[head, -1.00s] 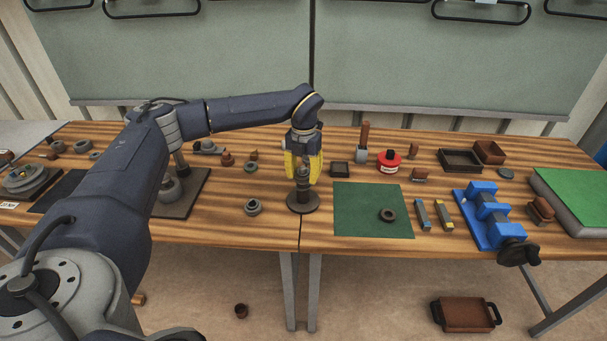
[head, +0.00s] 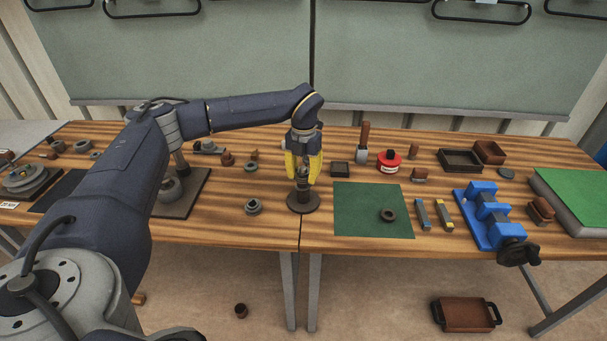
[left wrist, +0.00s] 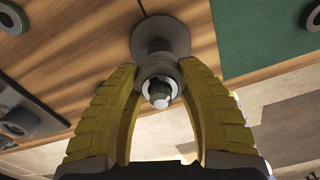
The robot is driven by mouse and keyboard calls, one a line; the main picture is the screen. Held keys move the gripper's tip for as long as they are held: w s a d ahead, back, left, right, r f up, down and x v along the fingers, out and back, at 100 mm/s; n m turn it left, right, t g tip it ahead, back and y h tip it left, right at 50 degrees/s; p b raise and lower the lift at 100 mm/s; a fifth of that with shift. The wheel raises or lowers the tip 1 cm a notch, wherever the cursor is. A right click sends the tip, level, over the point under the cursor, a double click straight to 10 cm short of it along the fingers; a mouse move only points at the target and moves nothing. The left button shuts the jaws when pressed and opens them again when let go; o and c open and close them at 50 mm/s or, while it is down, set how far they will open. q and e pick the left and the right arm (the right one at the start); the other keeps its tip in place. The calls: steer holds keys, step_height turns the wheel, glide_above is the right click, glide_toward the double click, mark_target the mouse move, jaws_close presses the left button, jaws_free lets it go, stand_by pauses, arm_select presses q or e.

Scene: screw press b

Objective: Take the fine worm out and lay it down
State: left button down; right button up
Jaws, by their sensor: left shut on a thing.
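My left gripper (head: 303,180) points down over a dark stand with a round base (head: 303,203), near the seam between the two tables. Its yellow fingers are shut on a grey metal part (left wrist: 159,88), which I take to be the fine worm. In the left wrist view this part shows end-on between the fingertips, with a pale ring and a small protruding tip. It lines up with the round base (left wrist: 160,34) behind it. Whether it still sits in the stand cannot be told. My right gripper is not in view.
A green mat (head: 360,212) with a dark ring (head: 387,215) lies right of the stand. A grey nut-like part (head: 253,207) lies to its left. A blue vise (head: 487,212), a red tin (head: 388,161) and a dark tray (head: 460,160) stand further right.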

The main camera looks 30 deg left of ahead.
arm_select(q)
steer(key=shift+w+r, duration=0.2)
steer(key=shift+r, duration=0.2)
steer(key=shift+r, duration=0.35)
steer(key=shift+r, duration=0.35)
steer(key=shift+r, duration=0.3)
steer(key=shift+r, duration=0.45)
steer(key=shift+w+r, duration=0.1)
steer(key=shift+r, duration=0.9)
steer(key=shift+s+r, duration=0.2)
steer(key=shift+r, duration=1.05)
